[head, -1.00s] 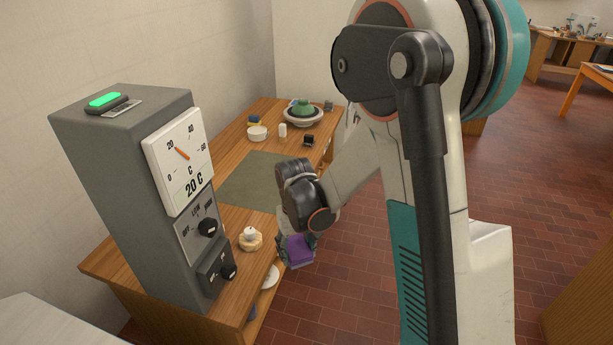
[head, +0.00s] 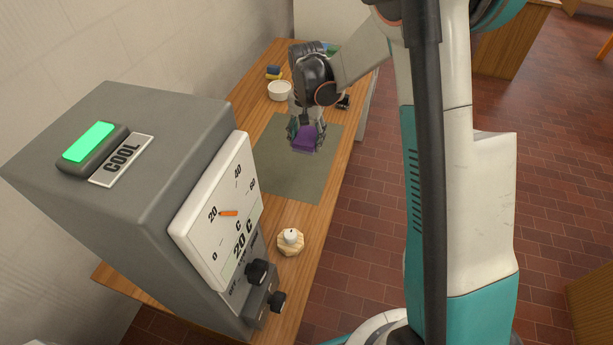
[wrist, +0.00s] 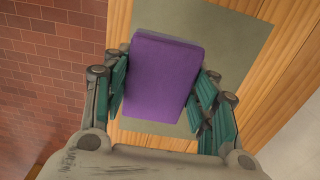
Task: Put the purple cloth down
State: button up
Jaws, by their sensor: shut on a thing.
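The purple cloth (head: 305,138) is a folded block held between the green fingers of my gripper (head: 306,140). In the wrist view the cloth (wrist: 163,75) fills the space between the fingertips, and my gripper (wrist: 163,90) is shut on it. It appears held above the grey-green mat (head: 275,180) on the wooden bench; the mat also shows beneath it in the wrist view (wrist: 235,45). The exact height above the mat is hard to tell.
A grey cabinet (head: 130,190) with a dial and a green COOL light stands at the near left. A small round object with a white knob (head: 290,242) sits on the bench (head: 312,225).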

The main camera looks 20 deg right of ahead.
aim_at(307, 181)
notch_tip(307, 181, down, 17)
jog(key=b, duration=0.4)
jog(key=shift+f, duration=0.2)
jog(key=o, duration=1.4)
jog(key=shift+o, duration=0.2)
jog(key=shift+r, duration=0.15)
